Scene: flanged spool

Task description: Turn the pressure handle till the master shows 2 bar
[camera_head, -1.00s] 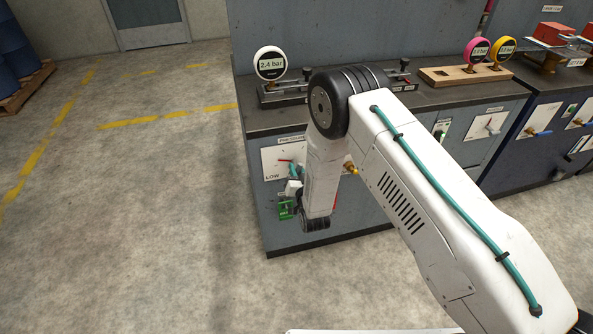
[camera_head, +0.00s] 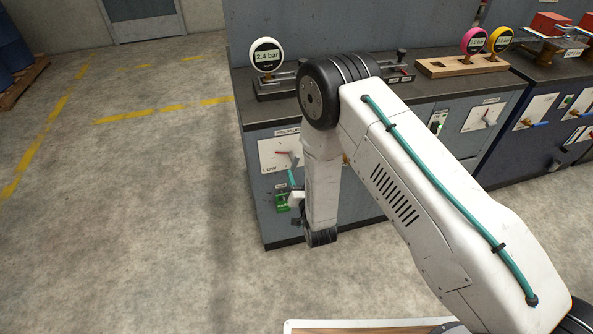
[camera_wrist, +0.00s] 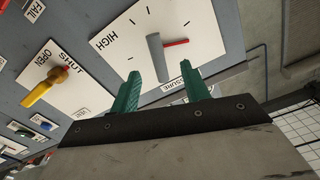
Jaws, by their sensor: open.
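The master gauge (camera_head: 267,56), round with a white rim and dark face, stands on the bench and reads 2.4 bar. The pressure dial plate (camera_head: 272,157) is on the bench front below it, partly hidden by my arm. In the wrist view the plate (camera_wrist: 203,28) shows HIGH and tick marks, with the grey pressure handle (camera_wrist: 155,53) and a red pointer line beside it. My gripper (camera_wrist: 164,88) is open, its two green fingers apart and pointing at the plate. The handle appears beyond and between the fingertips, with no contact visible.
A yellow OPEN/SHUT valve handle (camera_wrist: 45,87) sits beside the pressure plate. Pink (camera_head: 474,41) and yellow (camera_head: 499,39) gauges stand on a wooden block to the right.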

